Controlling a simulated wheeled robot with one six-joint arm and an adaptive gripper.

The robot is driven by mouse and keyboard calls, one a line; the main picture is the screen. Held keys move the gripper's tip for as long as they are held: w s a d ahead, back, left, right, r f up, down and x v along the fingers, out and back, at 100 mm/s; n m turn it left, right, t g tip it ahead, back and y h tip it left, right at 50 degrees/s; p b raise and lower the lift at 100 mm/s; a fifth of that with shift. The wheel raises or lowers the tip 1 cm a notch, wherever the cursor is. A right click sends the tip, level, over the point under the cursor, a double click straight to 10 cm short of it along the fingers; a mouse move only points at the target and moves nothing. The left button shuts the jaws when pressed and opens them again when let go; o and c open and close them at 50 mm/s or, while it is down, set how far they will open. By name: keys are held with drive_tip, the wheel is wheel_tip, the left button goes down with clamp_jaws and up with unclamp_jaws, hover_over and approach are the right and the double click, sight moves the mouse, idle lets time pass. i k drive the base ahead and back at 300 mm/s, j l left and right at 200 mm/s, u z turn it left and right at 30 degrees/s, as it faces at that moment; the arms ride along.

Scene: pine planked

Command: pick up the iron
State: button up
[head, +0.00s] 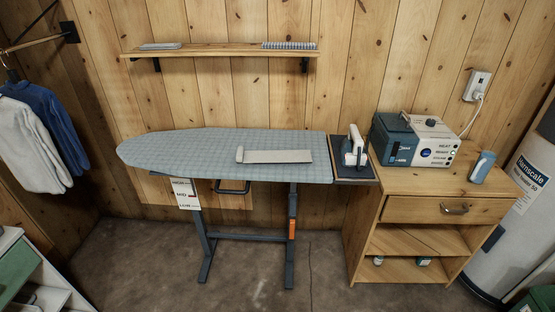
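The iron (355,148) is in the head view, right of centre. It is white with dark parts and stands on a dark rest plate (352,172) at the right end of the ironing board (205,147). Its raised white part points up; the fine details are too small to tell. Nothing touches it from above. My gripper is not in view.
A blue and white box unit (415,140) stands right of the iron on a wooden cabinet (420,182), with a blue-grey object (482,167) beside it. A white sleeve-shaped piece (275,156) lies on the board. A shelf (220,51) hangs above. Floor in front is clear.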

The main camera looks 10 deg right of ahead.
sight(348, 150)
drive_tip(key=i, duration=1)
